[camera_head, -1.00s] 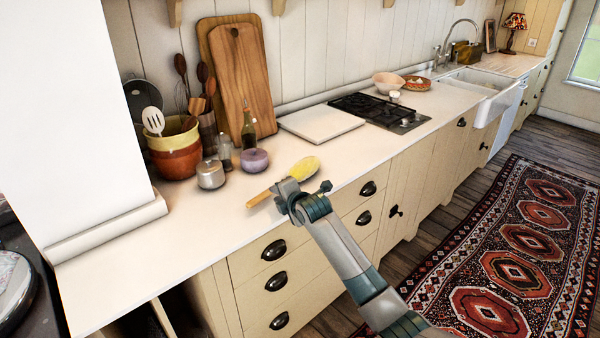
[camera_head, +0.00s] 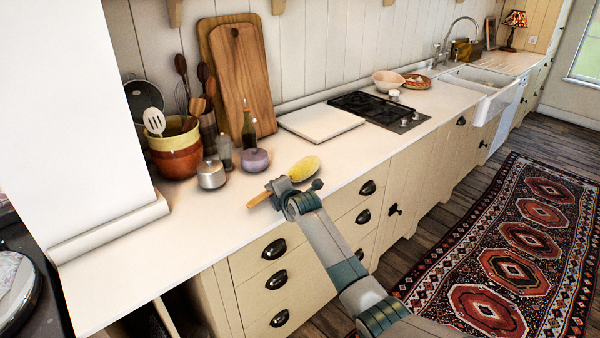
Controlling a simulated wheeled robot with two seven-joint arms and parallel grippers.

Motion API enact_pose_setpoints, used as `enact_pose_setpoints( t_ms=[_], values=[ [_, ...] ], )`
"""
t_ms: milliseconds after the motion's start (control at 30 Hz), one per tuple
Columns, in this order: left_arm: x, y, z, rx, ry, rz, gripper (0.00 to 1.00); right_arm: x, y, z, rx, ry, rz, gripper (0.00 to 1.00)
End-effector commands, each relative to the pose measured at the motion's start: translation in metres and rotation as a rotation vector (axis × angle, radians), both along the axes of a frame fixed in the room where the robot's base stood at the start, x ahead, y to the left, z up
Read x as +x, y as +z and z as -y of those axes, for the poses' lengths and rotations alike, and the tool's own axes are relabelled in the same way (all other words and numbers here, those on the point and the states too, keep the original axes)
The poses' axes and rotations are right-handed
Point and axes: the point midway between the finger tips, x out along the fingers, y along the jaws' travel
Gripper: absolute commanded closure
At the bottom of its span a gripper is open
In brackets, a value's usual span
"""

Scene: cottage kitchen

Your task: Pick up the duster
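The duster lies on the white countertop near its front edge, with a yellow fluffy head (camera_head: 304,168) pointing to the back right and a wooden handle (camera_head: 258,199) pointing to the front left. My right gripper (camera_head: 278,186) is over the middle of the duster, at its handle near the head. The gripper hides that part of the handle. The fingers are small and partly hidden by the wrist, so I cannot tell whether they are closed on it. My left gripper is not in view.
Behind the duster stand a small metal pot (camera_head: 211,174), a purple lidded pot (camera_head: 254,160) and a bottle (camera_head: 249,128). A white board (camera_head: 320,122) and a black hob (camera_head: 380,110) are further right. Bare countertop (camera_head: 190,225) lies to the left. Drawers are below.

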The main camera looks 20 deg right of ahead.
Motion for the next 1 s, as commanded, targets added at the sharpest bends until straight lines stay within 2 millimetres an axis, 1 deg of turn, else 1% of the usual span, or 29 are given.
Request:
enact_pose_setpoints(
  t_ms=[133, 167, 200, 233, 667, 767, 867, 967, 1000],
  values=[
    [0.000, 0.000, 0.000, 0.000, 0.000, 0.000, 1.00, 0.000, 0.000, 0.000, 0.000, 0.000, 0.000, 0.80],
    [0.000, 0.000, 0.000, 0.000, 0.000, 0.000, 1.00, 0.000, 0.000, 0.000, 0.000, 0.000, 0.000, 0.85],
    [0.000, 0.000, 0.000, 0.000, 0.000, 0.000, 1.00, 0.000, 0.000, 0.000, 0.000, 0.000, 0.000, 0.95],
    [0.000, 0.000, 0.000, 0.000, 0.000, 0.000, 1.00, 0.000, 0.000, 0.000, 0.000, 0.000, 0.000, 1.00],
    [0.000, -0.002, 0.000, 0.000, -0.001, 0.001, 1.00, 0.000, 0.004, 0.000, -0.001, 0.000, 0.002, 1.00],
    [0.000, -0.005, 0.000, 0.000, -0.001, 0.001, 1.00, 0.001, 0.010, 0.000, -0.001, 0.000, 0.004, 1.00],
    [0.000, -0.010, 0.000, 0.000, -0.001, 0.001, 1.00, 0.001, 0.021, 0.000, -0.002, 0.001, 0.005, 1.00],
    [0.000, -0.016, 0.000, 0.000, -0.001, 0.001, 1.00, 0.001, 0.035, 0.001, -0.004, 0.001, 0.006, 1.00],
    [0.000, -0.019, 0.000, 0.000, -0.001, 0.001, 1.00, 0.001, 0.043, 0.001, -0.002, 0.001, 0.007, 1.00]
  ],
)
